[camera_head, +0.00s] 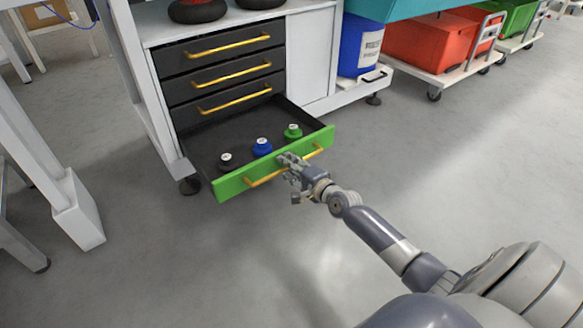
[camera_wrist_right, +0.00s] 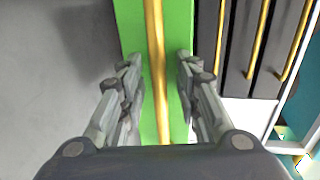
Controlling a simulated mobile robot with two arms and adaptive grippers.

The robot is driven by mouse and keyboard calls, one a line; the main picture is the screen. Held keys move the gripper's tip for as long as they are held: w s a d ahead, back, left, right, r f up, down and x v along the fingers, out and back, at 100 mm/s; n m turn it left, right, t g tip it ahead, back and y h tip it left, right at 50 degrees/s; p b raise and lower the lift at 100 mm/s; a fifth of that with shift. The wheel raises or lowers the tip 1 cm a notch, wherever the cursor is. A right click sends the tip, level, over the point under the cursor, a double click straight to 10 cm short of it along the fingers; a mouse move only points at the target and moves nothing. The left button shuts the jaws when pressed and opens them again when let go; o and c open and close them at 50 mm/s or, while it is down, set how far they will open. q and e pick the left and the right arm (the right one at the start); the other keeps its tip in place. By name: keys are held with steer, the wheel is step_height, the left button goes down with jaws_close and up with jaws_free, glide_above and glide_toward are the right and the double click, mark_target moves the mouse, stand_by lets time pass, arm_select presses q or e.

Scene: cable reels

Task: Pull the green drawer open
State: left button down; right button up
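The green drawer (camera_head: 230,185) is the lowest in the cabinet and stands pulled far out, its dark inside showing. Its yellow bar handle (camera_head: 265,179) runs along the green front. In the drawer lie a black reel (camera_head: 225,160), a blue reel (camera_head: 262,148) and a green reel (camera_head: 293,132). My right gripper (camera_head: 289,164) is at the handle's middle. In the right wrist view its fingers (camera_wrist_right: 159,80) stand open on either side of the handle (camera_wrist_right: 154,45), with visible gaps to it. My left gripper is not in view.
Several dark drawers (camera_head: 225,74) above are shut. White table legs (camera_head: 76,212) stand at the left. A blue barrel (camera_head: 358,45) and a cart with a red crate (camera_head: 428,40) are at the back right. The grey floor before the drawer is clear.

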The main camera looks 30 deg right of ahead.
steer(key=v, duration=1.2)
stand_by(0.3)
